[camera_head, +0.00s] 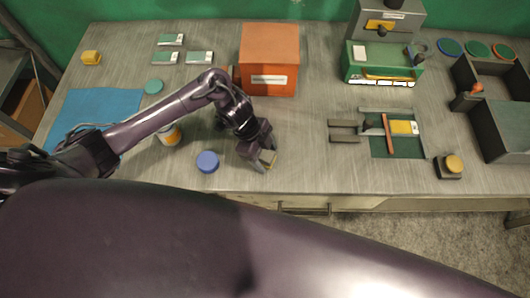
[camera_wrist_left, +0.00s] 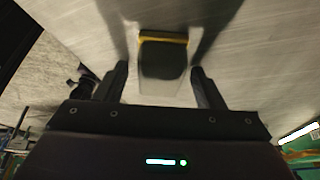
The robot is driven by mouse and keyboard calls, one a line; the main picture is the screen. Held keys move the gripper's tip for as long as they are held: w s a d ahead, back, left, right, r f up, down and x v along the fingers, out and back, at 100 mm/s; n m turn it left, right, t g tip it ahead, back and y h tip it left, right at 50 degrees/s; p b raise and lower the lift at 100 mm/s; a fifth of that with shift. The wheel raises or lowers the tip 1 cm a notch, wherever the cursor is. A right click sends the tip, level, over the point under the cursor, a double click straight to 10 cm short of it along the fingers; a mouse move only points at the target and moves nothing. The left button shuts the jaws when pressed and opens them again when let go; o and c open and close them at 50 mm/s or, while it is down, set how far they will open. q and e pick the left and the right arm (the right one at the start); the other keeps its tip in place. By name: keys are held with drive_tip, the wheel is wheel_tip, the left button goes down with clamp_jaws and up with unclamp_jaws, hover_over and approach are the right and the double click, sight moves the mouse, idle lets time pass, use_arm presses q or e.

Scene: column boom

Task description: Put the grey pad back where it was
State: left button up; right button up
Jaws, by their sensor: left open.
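A small grey pad with a yellow edge (camera_wrist_left: 162,55) lies on the grey bench top between the two fingers of my left gripper (camera_wrist_left: 160,82) in the left wrist view. The fingers are apart, with a gap on each side of the pad. In the head view the pad (camera_head: 269,157) shows partly, at the tips of my left gripper (camera_head: 260,158), near the front edge of the bench. The gripper points down at it and hides part of it. My right gripper is not in view.
A blue round lid (camera_head: 207,161) lies just left of the gripper. An orange box (camera_head: 269,60) stands behind it. A fixture with a green base (camera_head: 383,147) and a grey block with a yellow top (camera_head: 449,166) are at right. A blue mat (camera_head: 100,106) lies at left.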

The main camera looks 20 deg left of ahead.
use_arm(q)
drive_tip(key=v, duration=1.2)
drive_tip(key=shift+r, duration=0.2)
